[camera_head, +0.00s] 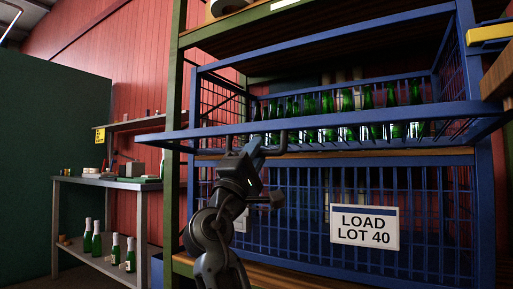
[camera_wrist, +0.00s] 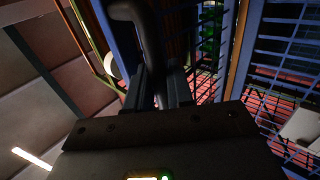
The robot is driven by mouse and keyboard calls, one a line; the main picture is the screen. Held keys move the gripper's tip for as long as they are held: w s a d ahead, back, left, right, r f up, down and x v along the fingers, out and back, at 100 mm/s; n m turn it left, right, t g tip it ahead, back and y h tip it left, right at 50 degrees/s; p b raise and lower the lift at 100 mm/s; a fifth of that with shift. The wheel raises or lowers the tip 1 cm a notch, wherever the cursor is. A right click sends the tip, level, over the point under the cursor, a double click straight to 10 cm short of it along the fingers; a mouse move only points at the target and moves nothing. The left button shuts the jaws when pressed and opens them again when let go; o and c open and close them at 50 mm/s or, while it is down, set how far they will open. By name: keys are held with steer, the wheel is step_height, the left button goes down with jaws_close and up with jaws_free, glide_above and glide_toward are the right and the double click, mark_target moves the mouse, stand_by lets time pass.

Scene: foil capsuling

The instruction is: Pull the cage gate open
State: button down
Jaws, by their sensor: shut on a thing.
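The cage gate (camera_head: 400,118) is a blue barred frame on the rack. Its long front rail juts out past the rack's green post on the left, and the panel shows nearly edge-on, tilted out from the cage. A dark bent handle (camera_head: 273,151) is on the rail; it also shows as a thick curved bar in the wrist view (camera_wrist: 146,38). My gripper (camera_head: 243,150) is shut on the handle near its left end; in the wrist view the fingers (camera_wrist: 160,88) close around the bar. Green bottles (camera_head: 345,112) stand in a row inside the cage, behind the gate.
Below is a blue barred panel (camera_head: 290,215) with a white sign (camera_head: 364,227) reading LOAD LOT 40. A grey bench (camera_head: 105,184) with small items stands at the left, with bottles (camera_head: 92,236) on its lower shelf. A yellow and wooden part (camera_head: 490,33) is at upper right.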

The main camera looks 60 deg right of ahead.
steer(key=shift+a+f+t, duration=0.2)
steer(key=shift+f+t, duration=0.1)
steer(key=shift+f, duration=0.1)
steer(key=c, duration=1.1)
jaws_free()
steer(key=v, duration=0.8)
steer(key=shift+d, duration=0.1)
steer(key=shift+f, duration=0.15)
